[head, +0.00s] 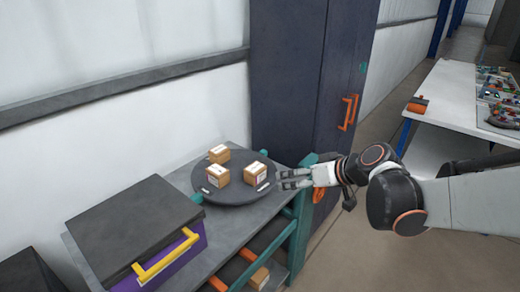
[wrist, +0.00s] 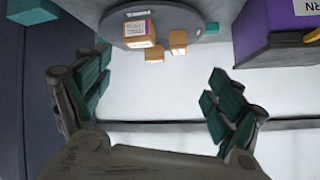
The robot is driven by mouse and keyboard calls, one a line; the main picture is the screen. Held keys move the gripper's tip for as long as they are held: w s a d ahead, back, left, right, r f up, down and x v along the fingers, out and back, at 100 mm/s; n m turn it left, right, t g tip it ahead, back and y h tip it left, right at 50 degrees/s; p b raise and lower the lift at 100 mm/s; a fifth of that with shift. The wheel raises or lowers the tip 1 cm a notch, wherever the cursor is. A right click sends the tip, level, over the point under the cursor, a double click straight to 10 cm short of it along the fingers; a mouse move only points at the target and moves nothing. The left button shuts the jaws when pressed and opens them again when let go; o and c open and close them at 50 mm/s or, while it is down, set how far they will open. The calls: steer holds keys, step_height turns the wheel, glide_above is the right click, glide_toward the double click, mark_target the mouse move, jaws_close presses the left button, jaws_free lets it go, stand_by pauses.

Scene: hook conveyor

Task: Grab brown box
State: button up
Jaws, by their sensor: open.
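Several small brown boxes stand on a round dark tray (head: 233,196) on a grey bench. The right box (head: 256,174) has a purple and white label and is nearest my gripper. The front-left box (head: 217,175) and the back box (head: 219,154) stand to its left. In the wrist view the labelled box (wrist: 138,33) looks largest, with two others (wrist: 178,42) beside it. My gripper (head: 284,179) is open and empty, just right of the tray, its fingers pointing left toward the boxes. In the wrist view its fingers (wrist: 150,100) are spread wide below the boxes.
A purple case (head: 150,235) with a dark lid and yellow handle sits left of the tray. A dark cabinet (head: 300,75) stands behind the bench. A green bench frame (head: 301,220) is below my gripper. A lower shelf holds another brown box (head: 259,278).

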steer(key=w+a+f+n+t+y, duration=0.1)
steer(key=w+a+f+n+y, duration=0.2)
steer(key=w+f, duration=0.5)
steer(key=n+t+y+b, duration=0.1)
steer(key=n+t+y, duration=0.1)
steer(key=y, duration=0.2)
glide_toward(261, 172)
steer(key=b+x, duration=0.1)
steer(key=x, duration=0.6)
steer(key=shift+w+a, duration=0.15)
steer(key=shift+w, duration=0.2)
steer(key=b+x, duration=0.2)
steer(key=x, duration=0.3)
steer(key=shift+s+a, duration=0.1)
steer(key=shift+a, duration=0.1)
steer(key=c, duration=1.2)
